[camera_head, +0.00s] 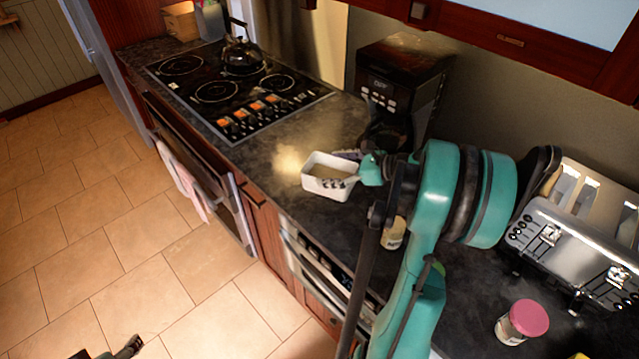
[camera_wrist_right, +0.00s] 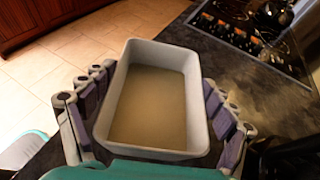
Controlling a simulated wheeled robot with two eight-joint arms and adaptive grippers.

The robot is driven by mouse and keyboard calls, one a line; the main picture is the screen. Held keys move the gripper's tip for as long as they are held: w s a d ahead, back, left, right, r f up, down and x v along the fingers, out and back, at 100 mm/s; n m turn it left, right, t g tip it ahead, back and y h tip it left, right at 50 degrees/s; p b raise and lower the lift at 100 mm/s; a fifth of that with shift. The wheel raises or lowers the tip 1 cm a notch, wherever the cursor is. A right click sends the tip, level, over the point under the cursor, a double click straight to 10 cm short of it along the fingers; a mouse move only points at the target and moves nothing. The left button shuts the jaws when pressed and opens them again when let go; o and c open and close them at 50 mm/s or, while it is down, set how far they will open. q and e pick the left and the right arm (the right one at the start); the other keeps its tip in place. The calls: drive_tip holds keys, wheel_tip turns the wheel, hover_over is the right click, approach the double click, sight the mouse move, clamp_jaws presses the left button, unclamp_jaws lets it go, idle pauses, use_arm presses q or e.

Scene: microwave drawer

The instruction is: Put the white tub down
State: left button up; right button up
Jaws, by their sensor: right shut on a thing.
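The white tub (camera_head: 329,187) is a small open rectangular container at the middle of the head view, over the dark countertop (camera_head: 275,158) between the stove and the coffee machine. My right gripper (camera_head: 342,170) is shut on it. In the right wrist view the tub (camera_wrist_right: 153,141) fills the middle, upright and empty-looking, with the fingers of my right gripper (camera_wrist_right: 155,112) on both sides. I cannot tell whether its base touches the counter. A dark part at the bottom left of the head view may be my left gripper (camera_head: 128,347); its jaws cannot be made out.
A black stovetop (camera_head: 215,92) with a kettle (camera_head: 241,56) lies beyond the tub. A black coffee machine (camera_head: 405,80) stands behind it. A toaster (camera_head: 570,250), a pink-lidded jar (camera_head: 522,322) and another small jar (camera_head: 393,233) are to the right. Counter left of the tub is clear.

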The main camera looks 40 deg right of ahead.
sight(310, 169)
drive_tip(key=w+f, duration=0.1)
drive_tip(key=w, duration=0.1)
drive_tip(key=w+f+b, duration=0.1)
drive_tip(key=w, duration=0.1)
drive_tip(key=shift+a+f, duration=0.35)
drive_tip(key=shift+a, duration=0.05)
wheel_tip(310, 169, down, 4)
drive_tip(key=shift+b, duration=0.85)
drive_tip(key=shift+r, duration=0.15)
drive_tip(key=o, duration=1.2)
